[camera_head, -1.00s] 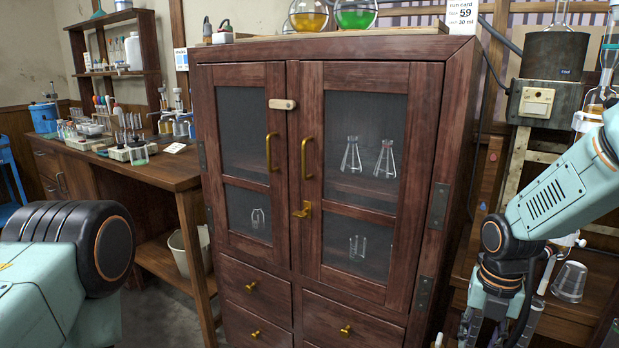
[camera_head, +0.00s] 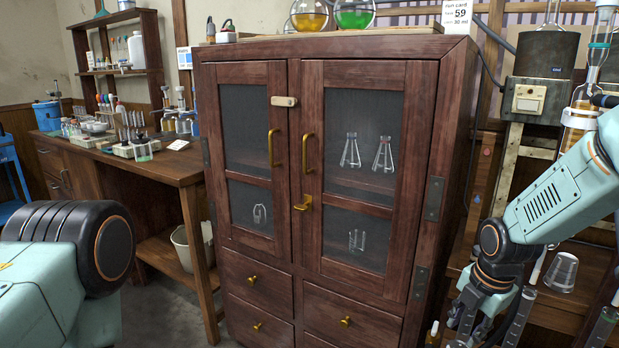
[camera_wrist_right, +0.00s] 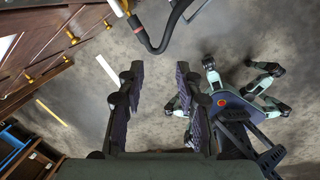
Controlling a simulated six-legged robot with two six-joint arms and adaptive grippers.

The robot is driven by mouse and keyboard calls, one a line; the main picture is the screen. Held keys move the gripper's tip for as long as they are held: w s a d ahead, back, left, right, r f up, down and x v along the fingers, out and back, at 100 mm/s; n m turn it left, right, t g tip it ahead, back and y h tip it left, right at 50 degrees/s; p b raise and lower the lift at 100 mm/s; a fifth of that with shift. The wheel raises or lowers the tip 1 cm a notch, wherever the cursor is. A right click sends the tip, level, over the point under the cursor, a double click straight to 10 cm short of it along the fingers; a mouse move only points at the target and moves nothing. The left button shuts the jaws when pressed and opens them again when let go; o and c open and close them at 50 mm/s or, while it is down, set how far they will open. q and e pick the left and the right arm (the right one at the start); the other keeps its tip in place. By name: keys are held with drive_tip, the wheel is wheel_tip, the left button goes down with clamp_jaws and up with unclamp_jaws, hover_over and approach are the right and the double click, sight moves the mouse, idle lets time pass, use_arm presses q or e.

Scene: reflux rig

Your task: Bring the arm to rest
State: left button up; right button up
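My right arm (camera_head: 560,197) comes in from the right of the head view, bent with its wrist hanging down. My right gripper (camera_head: 468,327) is at the lower edge of that view, partly cut off, to the right of the wooden cabinet. In the right wrist view my right gripper (camera_wrist_right: 158,84) has its two fingers well apart, with only bare floor showing between them. It is open and empty. Only a rounded joint and link of my left arm (camera_head: 75,245) show at the lower left of the head view; the left gripper is out of view.
A dark wooden cabinet (camera_head: 445,150) with shut glass doors stands in the middle, flasks on top. A wooden bench (camera_head: 165,170) with glassware is at the left.

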drive_tip(key=s+a+f+m+t, duration=0.1)
drive_tip(key=s+a+f+m, duration=0.2)
drive_tip(key=s+f+m, duration=0.5)
drive_tip(key=s+a+f+m+t, duration=0.1)
drive_tip(key=s+a+f+m, duration=0.25)
drive_tip(key=m, duration=0.75)
drive_tip(key=s+f+m+g, duration=0.2)
drive_tip(key=s+f, duration=0.1)
drive_tip(key=s, duration=0.8)
drive_tip(key=s+f+m+g, duration=0.2)
drive_tip(key=s+f, duration=0.2)
drive_tip(key=s, duration=0.8)
drive_tip(key=shift+s+a+m, duration=0.2)
drive_tip(key=shift+a+m, duration=0.15)
drive_tip(key=shift+m, duration=0.05)
drive_tip(key=shift+s+f, duration=0.1)
